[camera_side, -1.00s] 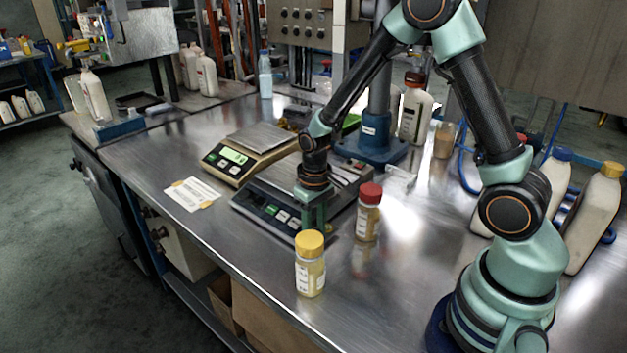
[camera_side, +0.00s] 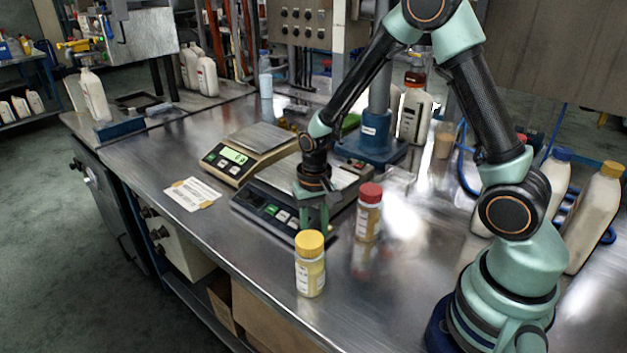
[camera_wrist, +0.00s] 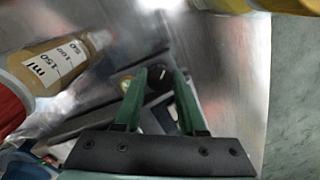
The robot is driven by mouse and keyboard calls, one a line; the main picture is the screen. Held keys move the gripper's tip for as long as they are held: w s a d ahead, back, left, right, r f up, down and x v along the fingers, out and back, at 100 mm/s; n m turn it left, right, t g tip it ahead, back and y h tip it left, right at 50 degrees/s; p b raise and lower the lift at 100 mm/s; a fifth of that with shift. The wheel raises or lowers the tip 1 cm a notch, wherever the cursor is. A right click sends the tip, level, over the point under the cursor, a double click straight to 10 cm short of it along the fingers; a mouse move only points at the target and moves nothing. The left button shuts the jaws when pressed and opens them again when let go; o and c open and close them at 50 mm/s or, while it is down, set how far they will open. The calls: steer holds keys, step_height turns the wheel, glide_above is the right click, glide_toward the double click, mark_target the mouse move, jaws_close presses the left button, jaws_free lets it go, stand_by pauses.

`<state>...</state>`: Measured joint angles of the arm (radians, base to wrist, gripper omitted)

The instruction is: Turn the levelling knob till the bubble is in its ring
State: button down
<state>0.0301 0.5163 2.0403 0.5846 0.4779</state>
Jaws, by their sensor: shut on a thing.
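My gripper (camera_side: 315,224) points straight down at the front right corner of the dark scale (camera_side: 262,208). In the wrist view my gripper (camera_wrist: 160,76) has its two green fingers on either side of a dark knob (camera_wrist: 158,73), shut on it. A small round yellow-green bubble level (camera_wrist: 126,84) shows just left of the left fingertip. It is too small to tell where its bubble sits against the ring.
A red-capped bottle (camera_side: 369,215) stands close to the right of my gripper, and a yellow-capped bottle (camera_side: 310,275) stands in front. A gold scale (camera_side: 232,157) with a lit display and a paper sheet (camera_side: 193,194) lie to the left. The front right of the bench is clear.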

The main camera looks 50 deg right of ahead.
steer(key=shift+m, duration=0.6)
steer(key=shift+c, duration=2.4)
jaws_free()
